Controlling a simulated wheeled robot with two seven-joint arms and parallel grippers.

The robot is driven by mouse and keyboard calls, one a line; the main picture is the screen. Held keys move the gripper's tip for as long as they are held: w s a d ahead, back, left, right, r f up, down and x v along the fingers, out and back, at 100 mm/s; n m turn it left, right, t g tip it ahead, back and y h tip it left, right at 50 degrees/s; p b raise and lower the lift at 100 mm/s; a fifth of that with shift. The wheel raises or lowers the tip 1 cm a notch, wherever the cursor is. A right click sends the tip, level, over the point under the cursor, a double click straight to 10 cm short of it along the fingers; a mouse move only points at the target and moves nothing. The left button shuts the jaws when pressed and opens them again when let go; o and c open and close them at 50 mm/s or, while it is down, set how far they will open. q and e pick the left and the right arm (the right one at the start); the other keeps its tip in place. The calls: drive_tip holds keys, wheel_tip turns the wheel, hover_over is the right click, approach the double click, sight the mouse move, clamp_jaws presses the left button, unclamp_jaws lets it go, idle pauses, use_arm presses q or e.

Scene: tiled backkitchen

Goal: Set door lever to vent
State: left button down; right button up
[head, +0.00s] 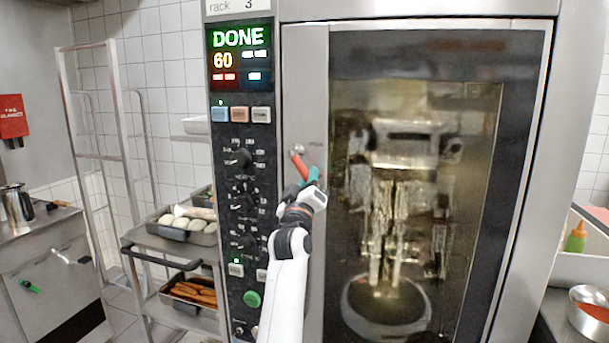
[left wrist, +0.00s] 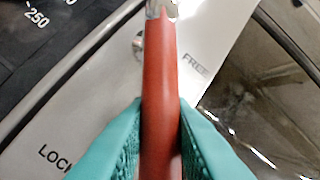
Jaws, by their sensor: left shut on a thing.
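The door lever (head: 299,163) is a red handle on a metal pivot, on the pale steel strip at the left of the oven door (head: 540,100). In the head view it slants down and right from its pivot. My left gripper (head: 308,180) is shut on the lever's lower part. In the left wrist view the red lever (left wrist: 160,75) runs between the teal fingers (left wrist: 160,140). The word "LOCK" shows left of the lever and "FREE" shows right of it, partly cut off. No vent marking is readable. My right gripper is not in view.
The control panel (head: 243,200) with knobs and a "DONE 60" display stands left of the lever. A rack with trays of food (head: 185,232) is further left. The dark door glass shows reflections. A bowl (head: 590,308) sits at the far right.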

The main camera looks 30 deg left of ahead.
use_arm(q)
drive_tip(key=shift+d+r+n+y+p, duration=0.25)
drive_tip(key=shift+n+y+p, duration=0.1)
drive_tip(key=shift+n, duration=0.25)
drive_tip(key=shift+d+r+n+y+p, duration=0.1)
drive_tip(key=shift+r+n+y+p, duration=0.2)
drive_tip(key=shift+n, duration=0.3)
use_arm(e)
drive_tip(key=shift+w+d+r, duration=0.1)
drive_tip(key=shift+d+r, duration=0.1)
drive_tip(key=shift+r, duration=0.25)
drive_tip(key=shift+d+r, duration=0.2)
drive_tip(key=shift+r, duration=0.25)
use_arm(q)
drive_tip(key=shift+g, duration=0.3)
drive_tip(key=c, duration=1.3)
unclamp_jaws()
drive_tip(key=shift+w+f, duration=0.1)
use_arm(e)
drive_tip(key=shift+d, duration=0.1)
